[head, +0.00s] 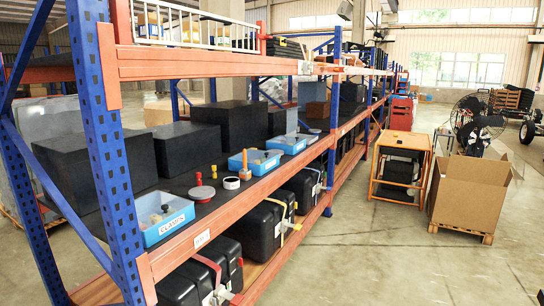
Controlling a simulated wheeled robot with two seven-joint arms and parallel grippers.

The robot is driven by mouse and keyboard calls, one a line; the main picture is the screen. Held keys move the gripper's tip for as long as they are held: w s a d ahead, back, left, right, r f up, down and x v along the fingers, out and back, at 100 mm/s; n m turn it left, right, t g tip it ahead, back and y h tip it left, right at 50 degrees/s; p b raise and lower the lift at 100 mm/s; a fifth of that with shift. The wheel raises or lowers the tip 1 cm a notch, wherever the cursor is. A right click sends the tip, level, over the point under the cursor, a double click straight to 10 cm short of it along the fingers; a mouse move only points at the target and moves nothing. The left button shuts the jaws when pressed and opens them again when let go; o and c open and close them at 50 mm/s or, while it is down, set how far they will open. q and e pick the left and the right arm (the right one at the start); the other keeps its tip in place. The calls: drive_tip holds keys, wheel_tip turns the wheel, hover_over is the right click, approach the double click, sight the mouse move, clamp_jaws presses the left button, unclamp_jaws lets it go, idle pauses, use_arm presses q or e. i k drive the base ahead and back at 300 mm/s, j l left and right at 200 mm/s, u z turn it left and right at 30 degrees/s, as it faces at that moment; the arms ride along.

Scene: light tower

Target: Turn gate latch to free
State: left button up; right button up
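A white barred gate-like rail (200,28) stands on the top shelf level, above the orange beam. A short red post (262,38) is at its right end. A small pale fitting (305,67) sits on the orange upper beam further right, with a pale bar running right from it. I cannot tell which of these is the gate latch or how it is turned; the parts are too small. Neither of my grippers shows in the head view.
A blue-and-orange rack (112,150) fills the left. Its middle shelf holds dark boxes (85,165) and a blue bin labelled "CLAMPS" (168,228). Black cases (262,228) are below. An orange frame cart (400,165) and a cardboard box (468,195) stand right. Floor in front is clear.

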sight(261, 36)
drive_tip(key=i+u, duration=0.1)
drive_tip(key=i, duration=0.65)
drive_tip(key=i+l+u, duration=0.1)
drive_tip(key=i+l, duration=0.6)
